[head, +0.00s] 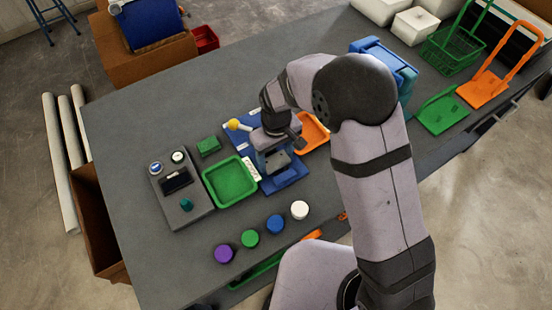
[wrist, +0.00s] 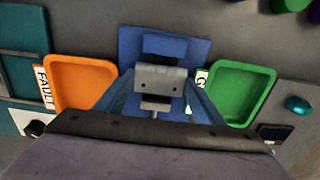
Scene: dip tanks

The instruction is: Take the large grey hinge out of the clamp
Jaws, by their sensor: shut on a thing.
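The large grey hinge (wrist: 160,80) shows in the middle of the wrist view, with a knuckle edge, two dark holes and a smaller plate below. My gripper (wrist: 160,90) has its blue-grey fingers on both sides of it and is shut on it. In the head view the hinge (head: 278,161) shows as a grey plate below my gripper (head: 272,152). The blue clamp (head: 287,180) stands on the table under and around it, with a yellow knob on its lever at the left. Whether the clamp's jaws still touch the hinge is hidden.
A green tray (head: 230,181) lies left of the clamp and an orange tray (head: 313,133) right of it, partly behind my arm. A control box (head: 181,190) stands further left. Purple, green, blue and white round pieces (head: 224,253) line the near side.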

